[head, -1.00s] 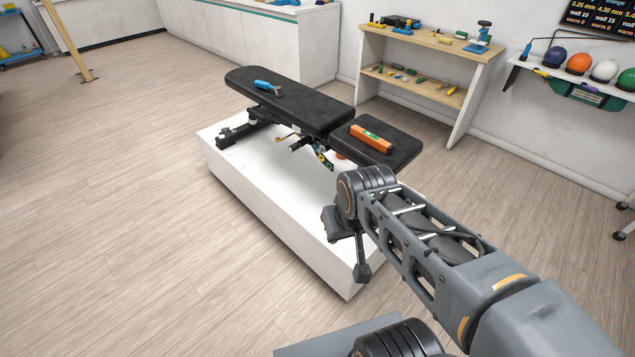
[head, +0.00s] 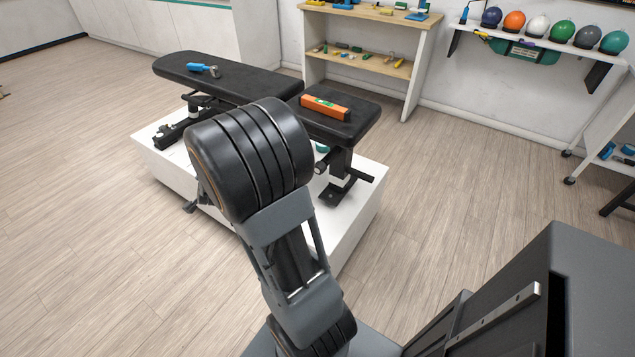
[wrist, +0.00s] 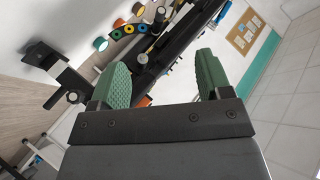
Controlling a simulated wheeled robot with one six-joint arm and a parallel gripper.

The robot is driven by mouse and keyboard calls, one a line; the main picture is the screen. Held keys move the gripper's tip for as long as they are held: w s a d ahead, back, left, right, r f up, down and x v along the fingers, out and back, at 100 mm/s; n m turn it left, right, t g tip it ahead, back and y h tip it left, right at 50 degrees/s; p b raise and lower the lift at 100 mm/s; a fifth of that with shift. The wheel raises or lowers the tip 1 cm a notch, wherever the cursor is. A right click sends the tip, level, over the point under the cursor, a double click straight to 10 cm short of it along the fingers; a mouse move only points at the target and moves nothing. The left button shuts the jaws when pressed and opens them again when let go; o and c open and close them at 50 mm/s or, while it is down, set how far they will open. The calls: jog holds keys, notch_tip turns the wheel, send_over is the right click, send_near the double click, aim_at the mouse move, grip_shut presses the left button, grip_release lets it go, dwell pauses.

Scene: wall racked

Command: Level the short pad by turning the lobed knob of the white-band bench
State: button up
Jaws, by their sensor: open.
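The bench stands on a white plinth (head: 360,215). Its long black pad (head: 240,83) is at left and its short black pad (head: 355,123) at right. An orange level (head: 326,107) lies on the short pad; its bubble is too small to read. A black post (head: 341,168) with a pale band stands under the short pad. My arm hides the bench's middle in the head view. My gripper (wrist: 160,78) is open and empty in the wrist view, apart from the bench's underside. Coloured round parts (wrist: 125,30) show beyond its fingers; I cannot tell which is the lobed knob.
A blue-handled tool (head: 203,69) lies on the long pad. A wooden shelf (head: 360,60) with small tools and a wall shelf with coloured balls (head: 514,20) stand behind. A wheeled rack (head: 600,150) is at right. The floor left of the plinth is clear.

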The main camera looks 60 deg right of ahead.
jog(key=s+d+f+m+g+h+b, duration=0.35)
jog(key=d+f+m+h, duration=0.25)
jog(key=d+f, duration=0.35)
jog(key=m+g+h+b, duration=0.3)
jog(key=m+g+h, duration=0.2)
jog(key=m+g, duration=0.1)
send_near(320, 168)
notch_tip(320, 168, down, 2)
jog(key=w+a, duration=0.2)
jog(key=shift+g, duration=0.25)
jog(key=shift+s+d+b, duration=0.15)
jog(key=shift+d+b, duration=0.45)
jog(key=shift+d, duration=6.15)
jog(key=c, duration=0.9)
